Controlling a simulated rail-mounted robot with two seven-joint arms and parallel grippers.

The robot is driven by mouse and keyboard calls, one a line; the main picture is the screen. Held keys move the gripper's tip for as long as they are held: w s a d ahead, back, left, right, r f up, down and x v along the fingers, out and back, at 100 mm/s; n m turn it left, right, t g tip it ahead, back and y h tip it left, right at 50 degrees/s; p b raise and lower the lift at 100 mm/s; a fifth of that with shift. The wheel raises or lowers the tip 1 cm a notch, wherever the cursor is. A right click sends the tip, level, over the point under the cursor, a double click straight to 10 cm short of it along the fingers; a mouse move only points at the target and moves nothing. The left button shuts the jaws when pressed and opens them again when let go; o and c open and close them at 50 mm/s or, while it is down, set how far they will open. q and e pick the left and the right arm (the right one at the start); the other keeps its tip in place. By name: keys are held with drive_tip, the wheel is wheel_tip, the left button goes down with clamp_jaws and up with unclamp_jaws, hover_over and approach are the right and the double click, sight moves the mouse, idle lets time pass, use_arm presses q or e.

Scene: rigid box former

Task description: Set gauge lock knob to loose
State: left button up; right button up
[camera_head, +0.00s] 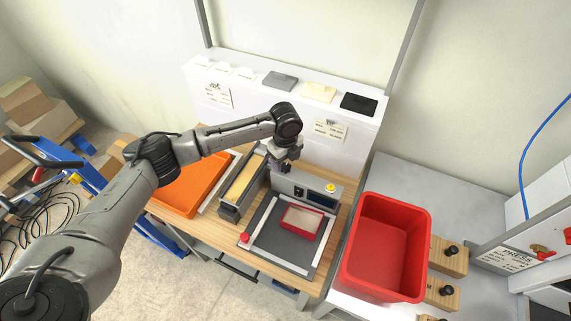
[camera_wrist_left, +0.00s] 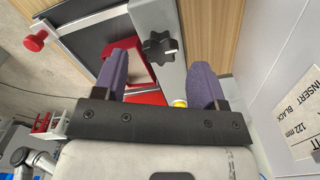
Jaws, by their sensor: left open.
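The black star-shaped knob (camera_wrist_left: 160,46) sits on the grey housing (camera_wrist_left: 158,18) in the left wrist view. My left gripper (camera_wrist_left: 163,60) is open, its two purple fingers on either side of the knob in that picture. The knob appears beyond the fingertips, and I see no contact. In the head view my left gripper (camera_head: 281,167) hangs over the left end of the grey housing (camera_head: 312,191). I cannot make out the knob clearly there. No loose or tight marking is readable. My right gripper is not in view.
A red-rimmed box (camera_head: 301,221) lies on the dark former plate beside a red knob (camera_head: 244,238). A yellow button (camera_head: 331,188) tops the housing. An orange tray (camera_head: 182,190) is left, a red bin (camera_head: 385,250) right. A white shelf (camera_head: 350,133) stands behind.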

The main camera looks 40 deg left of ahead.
sight(285, 168)
use_arm(q)
drive_tip(key=shift+f, duration=1.45)
drive_tip(key=c, duration=0.9)
drive_tip(key=shift+r+n+p, duration=0.25)
drive_tip(key=shift+n+p, duration=0.05)
drive_tip(key=shift+p, duration=0.4)
drive_tip(key=n+p, duration=0.8)
drive_tip(key=p, duration=0.2)
drive_tip(key=shift+r, duration=0.1)
drive_tip(key=n+p, duration=0.4)
drive_tip(key=n, duration=0.1)
drive_tip(key=shift+n+p, duration=0.3)
drive_tip(key=shift+p, duration=0.05)
drive_tip(key=n+p, duration=0.1)
drive_tip(key=n, duration=0.1)
drive_tip(key=shift+n, duration=0.3)
drive_tip(key=shift+f+n+p, duration=0.2)
drive_tip(key=shift+n+p, duration=0.3)
